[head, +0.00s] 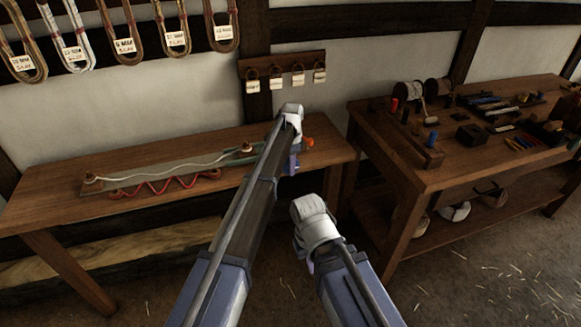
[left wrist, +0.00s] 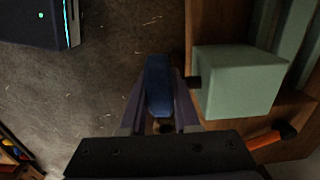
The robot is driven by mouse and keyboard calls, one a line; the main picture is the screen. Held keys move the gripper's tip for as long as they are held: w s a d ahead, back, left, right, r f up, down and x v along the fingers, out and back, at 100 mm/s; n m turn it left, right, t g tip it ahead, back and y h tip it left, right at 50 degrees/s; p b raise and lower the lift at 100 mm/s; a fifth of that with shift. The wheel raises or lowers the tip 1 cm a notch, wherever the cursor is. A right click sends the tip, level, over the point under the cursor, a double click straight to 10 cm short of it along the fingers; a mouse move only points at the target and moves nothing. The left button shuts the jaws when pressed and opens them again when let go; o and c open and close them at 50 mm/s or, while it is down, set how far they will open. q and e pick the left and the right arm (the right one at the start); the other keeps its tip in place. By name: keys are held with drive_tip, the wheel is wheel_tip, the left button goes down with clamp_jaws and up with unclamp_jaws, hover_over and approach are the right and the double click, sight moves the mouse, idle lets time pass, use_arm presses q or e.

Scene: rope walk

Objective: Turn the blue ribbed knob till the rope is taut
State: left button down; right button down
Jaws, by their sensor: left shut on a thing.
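The blue ribbed knob (left wrist: 158,85) sits between the fingers of my left gripper (left wrist: 160,105) in the left wrist view. A short dark shaft joins it to a pale green block (left wrist: 240,82). In the head view my left gripper (head: 292,163) is at the right part of the left bench, and my arm hides the knob and block there. The pale rope (head: 165,166) runs over a long green board (head: 112,188) between two wooden pegs, in a loose wavy curve. My right gripper (head: 308,262) hangs over the floor between the benches, its fingers mostly hidden.
An orange-ended handle (left wrist: 268,139) sticks out near the block. A red wavy cord (head: 165,186) lies along the board's front. The right bench (head: 465,160) holds spools, pegs and tools. Labelled rope coils (head: 122,45) hang on the wall. The floor in front is open.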

use_arm(q)
drive_tip(key=shift+w+d+f+g+y+b, duration=0.1)
drive_tip(key=shift+g+y+b, duration=0.1)
drive_tip(key=shift+y, duration=0.3)
drive_tip(key=shift+w+d+f+g+y+b, duration=0.1)
drive_tip(key=shift+g+y+b, duration=0.1)
drive_tip(key=shift+y, duration=0.3)
drive_tip(key=shift+y+b, duration=0.3)
drive_tip(key=shift+y, duration=0.3)
drive_tip(key=shift+s+a+g+y+b, duration=0.15)
drive_tip(key=shift+g+y+b, duration=0.3)
drive_tip(key=shift+y, duration=0.35)
drive_tip(key=shift+r, duration=0.2)
drive_tip(key=shift+y, duration=0.3)
drive_tip(key=c, duration=0.6)
unclamp_jaws()
drive_tip(key=shift+c, duration=0.2)
drive_tip(key=shift+r, duration=0.1)
